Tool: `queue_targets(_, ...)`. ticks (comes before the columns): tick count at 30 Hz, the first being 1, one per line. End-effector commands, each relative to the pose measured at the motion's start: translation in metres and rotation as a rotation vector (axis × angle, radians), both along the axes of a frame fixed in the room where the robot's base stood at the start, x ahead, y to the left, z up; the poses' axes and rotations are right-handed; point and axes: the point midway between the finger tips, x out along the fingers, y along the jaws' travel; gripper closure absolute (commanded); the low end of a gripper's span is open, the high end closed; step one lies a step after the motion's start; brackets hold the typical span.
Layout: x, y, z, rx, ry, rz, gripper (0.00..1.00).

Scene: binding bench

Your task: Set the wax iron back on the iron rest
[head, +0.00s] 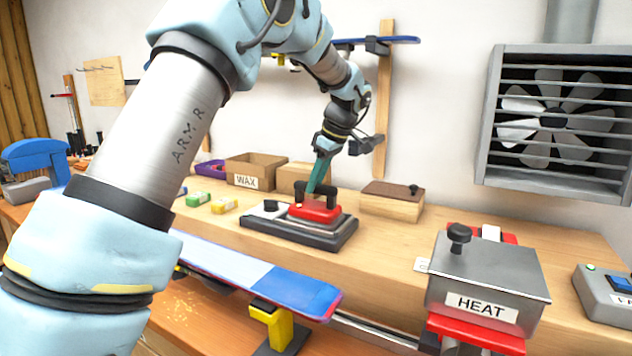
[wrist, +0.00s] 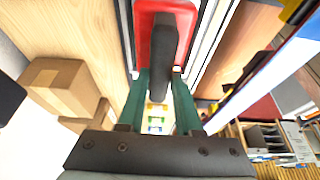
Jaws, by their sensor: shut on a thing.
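The wax iron (head: 318,211) is red with a black handle. My gripper (head: 318,186), with teal fingers, reaches down from above and is shut on the iron's handle. In the wrist view the black handle of the wax iron (wrist: 164,48) lies between the fingers of my gripper (wrist: 158,90), with metal edges of the rest (wrist: 208,40) on either side.
A wooden block with a brown top (head: 392,198) stands right of the rest. The WAX box (head: 250,170) and coloured wax blocks (head: 223,205) are to the left. In front are a blue ski or board (head: 250,275) and the HEAT box (head: 485,275).

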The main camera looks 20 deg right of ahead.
Motion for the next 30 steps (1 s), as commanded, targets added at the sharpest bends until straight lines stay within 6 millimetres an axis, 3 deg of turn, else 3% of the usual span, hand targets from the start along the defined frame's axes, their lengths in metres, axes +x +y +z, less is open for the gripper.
queue_targets(5,0.001,0.000,0.001,-0.001,-0.002,0.000,1.00)
queue_targets(6,0.001,0.000,0.002,-0.001,-0.002,0.000,0.65)
queue_targets(15,0.000,0.000,0.001,0.000,-0.002,0.001,0.32)
queue_targets(24,-0.001,0.000,0.001,0.001,0.001,0.000,0.32)
queue_targets(30,-0.007,-0.007,0.025,-0.004,-0.004,0.000,0.32)
